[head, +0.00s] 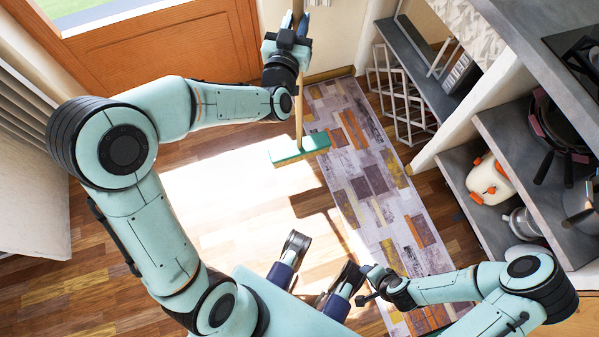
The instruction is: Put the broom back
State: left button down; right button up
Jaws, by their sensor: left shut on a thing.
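The broom (299,147) has a wooden stick and a green head. Its stick runs nearly upright in the picture, and its head hangs over the floor by the left edge of the patterned rug. I cannot tell whether the head touches the floor. My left gripper (288,40) is shut on the broom's stick near the top of the view, in front of the pale wall beside the door. My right gripper (366,285) is low in the view over the rug's near part, away from the broom. Its fingers are small and dark, so its opening is unclear.
The patterned rug (373,180) runs along the right. Beside it stand a white wire rack (400,105) and a counter with open shelves (455,165) holding pans and a white and orange container (489,180). An orange wooden door (165,50) is at the back left. The wooden floor at left is clear.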

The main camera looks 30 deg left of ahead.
aim_at(297, 79)
pick_arm(q)
jog(key=shift+r, duration=0.4)
jog(key=shift+p, duration=0.65)
jog(key=shift+f, duration=0.35)
notch_tip(297, 79, down, 19)
jog(key=b, duration=0.5)
jog(key=shift+f, duration=0.2)
pick_arm(e)
jog(key=w+d+f+t+h, duration=0.1)
jog(key=w+d+f, duration=0.2)
jog(key=f, duration=0.2)
jog(key=shift+w+f, duration=0.15)
jog(key=shift+w, duration=0.25)
pick_arm(q)
jog(key=shift+f+b, duration=0.1)
jog(key=shift+b, duration=0.2)
pick_arm(e)
jog(key=shift+s+f, duration=0.1)
